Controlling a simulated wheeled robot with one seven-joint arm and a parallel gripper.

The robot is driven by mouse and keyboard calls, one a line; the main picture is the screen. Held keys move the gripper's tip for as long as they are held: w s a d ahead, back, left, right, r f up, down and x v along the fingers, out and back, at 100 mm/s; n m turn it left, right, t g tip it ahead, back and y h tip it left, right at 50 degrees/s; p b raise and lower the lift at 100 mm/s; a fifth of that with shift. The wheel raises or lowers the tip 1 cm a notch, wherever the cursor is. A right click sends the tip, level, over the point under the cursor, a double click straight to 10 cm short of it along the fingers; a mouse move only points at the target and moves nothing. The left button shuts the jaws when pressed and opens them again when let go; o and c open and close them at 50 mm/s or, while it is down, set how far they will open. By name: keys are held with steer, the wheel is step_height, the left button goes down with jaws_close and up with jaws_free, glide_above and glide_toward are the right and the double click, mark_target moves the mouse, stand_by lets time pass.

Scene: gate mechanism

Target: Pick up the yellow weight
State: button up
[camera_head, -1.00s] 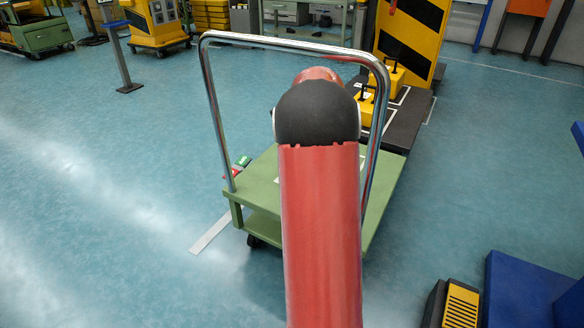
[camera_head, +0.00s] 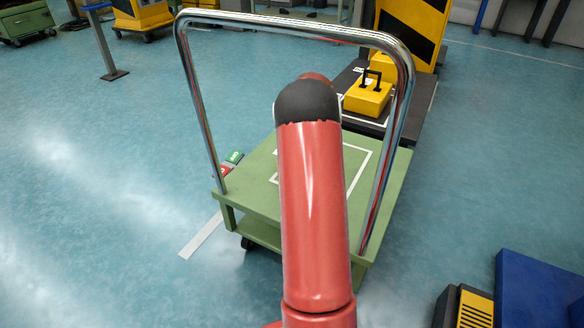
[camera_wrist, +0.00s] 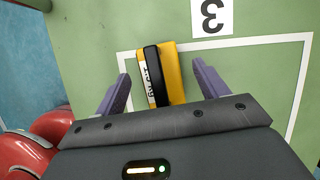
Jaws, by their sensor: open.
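In the wrist view a yellow weight (camera_wrist: 174,72) with a black handle bar and a white label on its left side sits on the green cart top (camera_wrist: 95,30). My gripper (camera_wrist: 160,73) is open, with its two purple fingers apart on either side of this weight. No contact shows. In the head view my red arm hides the gripper and that weight. Another yellow weight (camera_head: 367,99) with a black handle stands on a dark platform behind the cart, with more yellow partly hidden behind it.
The green cart (camera_head: 258,189) has a tall chrome handle frame (camera_head: 200,110) around my arm's reach. A white outline and a "3" label (camera_wrist: 212,17) mark its top. Green and red buttons (camera_head: 233,157) show left of it. A blue block (camera_head: 535,290) stands at lower right.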

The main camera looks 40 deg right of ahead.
steer(key=shift+x, duration=0.75)
steer(key=shift+c, duration=0.3)
jaws_close()
steer(key=shift+r, duration=0.2)
